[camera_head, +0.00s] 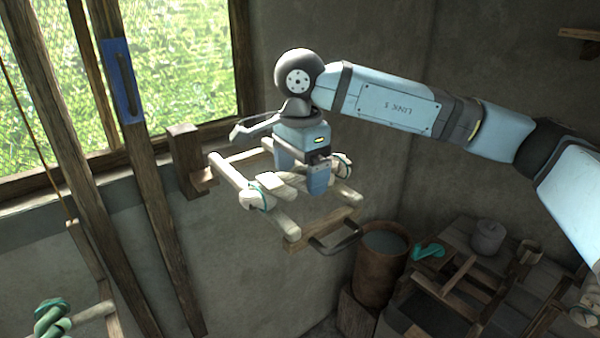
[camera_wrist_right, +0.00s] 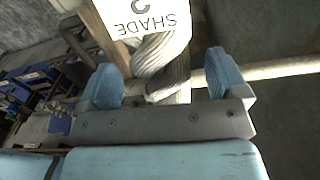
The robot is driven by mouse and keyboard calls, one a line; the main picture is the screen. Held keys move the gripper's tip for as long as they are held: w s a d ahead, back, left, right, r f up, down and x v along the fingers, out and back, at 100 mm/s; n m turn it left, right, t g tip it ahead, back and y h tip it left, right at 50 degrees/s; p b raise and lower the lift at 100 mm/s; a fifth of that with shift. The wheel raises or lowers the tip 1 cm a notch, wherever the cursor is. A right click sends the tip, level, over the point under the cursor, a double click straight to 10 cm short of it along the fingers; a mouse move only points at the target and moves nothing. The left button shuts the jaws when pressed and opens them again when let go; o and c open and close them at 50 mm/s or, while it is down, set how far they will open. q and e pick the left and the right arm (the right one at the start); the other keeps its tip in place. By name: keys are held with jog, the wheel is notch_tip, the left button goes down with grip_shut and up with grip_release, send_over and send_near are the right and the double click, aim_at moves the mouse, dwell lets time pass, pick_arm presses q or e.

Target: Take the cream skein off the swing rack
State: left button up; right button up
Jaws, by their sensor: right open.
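The swing rack (camera_head: 226,171), with pale wooden rails, stands out from the wall at the middle of the head view. The cream skein (camera_head: 276,187) lies across it, with teal ties near its ends. My right gripper (camera_head: 304,180) points down over the skein and hides part of it. In the right wrist view the twisted skein (camera_wrist_right: 163,58) shows between the two open fingers of this gripper (camera_wrist_right: 166,84), with gaps on both sides. A white tag reading SHADE 2 (camera_wrist_right: 140,14) is beside it. My left gripper is not in view.
A wooden bar with a dark handle (camera_head: 338,238) is at the rack's front end. A rusty bucket (camera_head: 378,275) and a cluttered bench stand lower right. A green skein (camera_head: 52,317) hangs lower left. Dark loom posts (camera_head: 165,235) rise at left.

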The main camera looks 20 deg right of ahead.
jog(key=shift+w+f, duration=0.1)
jog(key=shift+f, duration=0.75)
jog(key=shift+c, duration=0.6)
jog(key=c, duration=1)
jog(key=shift+o, duration=0.2)
jog(key=shift+r, duration=0.1)
